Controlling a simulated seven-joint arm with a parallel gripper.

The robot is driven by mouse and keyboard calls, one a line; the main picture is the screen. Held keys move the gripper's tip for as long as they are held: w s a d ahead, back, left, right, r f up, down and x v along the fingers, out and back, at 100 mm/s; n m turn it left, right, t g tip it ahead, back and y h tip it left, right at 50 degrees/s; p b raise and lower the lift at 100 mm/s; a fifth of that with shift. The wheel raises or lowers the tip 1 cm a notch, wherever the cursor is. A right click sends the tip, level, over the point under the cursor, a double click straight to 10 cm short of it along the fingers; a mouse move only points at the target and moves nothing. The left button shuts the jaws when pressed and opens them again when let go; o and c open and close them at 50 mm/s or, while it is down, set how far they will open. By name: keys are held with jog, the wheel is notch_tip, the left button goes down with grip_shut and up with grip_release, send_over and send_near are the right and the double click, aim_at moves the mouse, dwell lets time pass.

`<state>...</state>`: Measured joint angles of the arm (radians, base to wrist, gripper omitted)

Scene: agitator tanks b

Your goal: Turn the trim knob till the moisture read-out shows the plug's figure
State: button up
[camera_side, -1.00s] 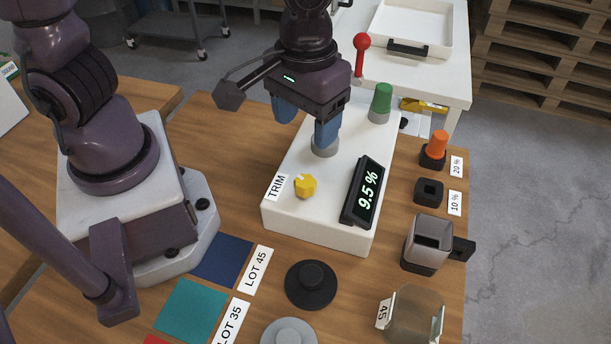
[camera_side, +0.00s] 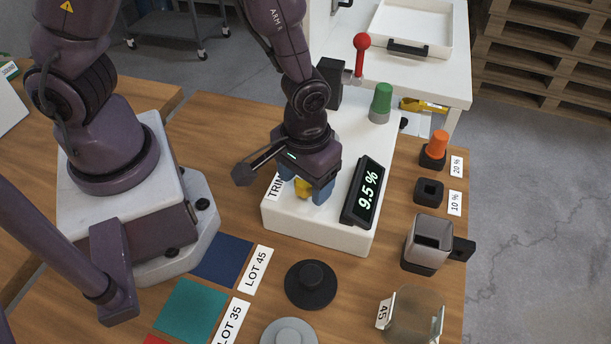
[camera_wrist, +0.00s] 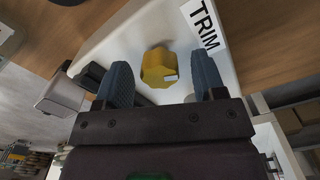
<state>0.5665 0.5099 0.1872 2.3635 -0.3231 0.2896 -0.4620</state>
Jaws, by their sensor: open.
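The yellow trim knob (camera_side: 303,188) sits on the white console (camera_side: 318,230) beside the TRIM label; it also shows in the wrist view (camera_wrist: 159,68) with a pale mark on it. My gripper (camera_side: 311,193) is open, low over the knob, with one blue finger on each side of it. In the wrist view the fingers (camera_wrist: 163,82) stand apart from the knob. The moisture read-out (camera_side: 366,190) shows 9.5 %. An orange plug (camera_side: 439,144) stands in the socket labelled 20 % (camera_side: 457,167). The socket labelled 10 % (camera_side: 429,191) is empty.
A grey cup with a handle (camera_side: 430,240), a clear container marked 45 (camera_side: 414,316) and a black round lid (camera_side: 311,284) are on the table. Blue and teal pads lie at front left.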

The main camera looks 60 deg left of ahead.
jog(key=c, duration=0.9)
jog(key=shift+m, duration=1.6)
jog(key=o, duration=0.9)
jog(key=shift+r, duration=0.1)
notch_tip(320, 180, up, 13)
